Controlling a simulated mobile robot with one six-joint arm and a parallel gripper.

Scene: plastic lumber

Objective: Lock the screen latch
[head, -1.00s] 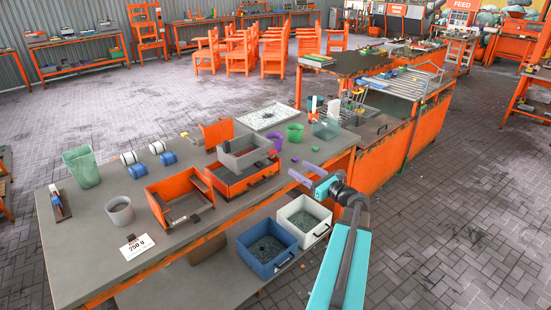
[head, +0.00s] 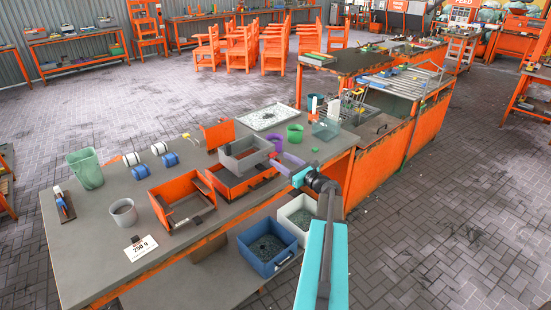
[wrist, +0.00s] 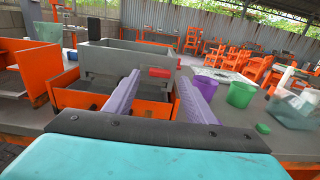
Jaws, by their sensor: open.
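A grey box-shaped screen tray (head: 243,154) sits on an orange box (head: 242,182) on the workbench. In the wrist view the grey tray (wrist: 125,60) stands ahead, with a small red block (wrist: 160,72) at its near right corner. This block may be the latch; I cannot tell whether it is locked. My gripper (wrist: 160,77) is open, its two purple fingers apart and empty, pointing at the red block from a short distance. In the head view my gripper (head: 282,161) is just right of the grey tray. No contact is clear.
An open orange box (head: 182,200) stands left on the bench (head: 100,245). A purple cup (head: 275,141), a green cup (head: 295,134) and a clear bin (head: 325,129) stand behind the gripper. Blue (head: 267,255) and white (head: 299,219) bins sit on the lower shelf.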

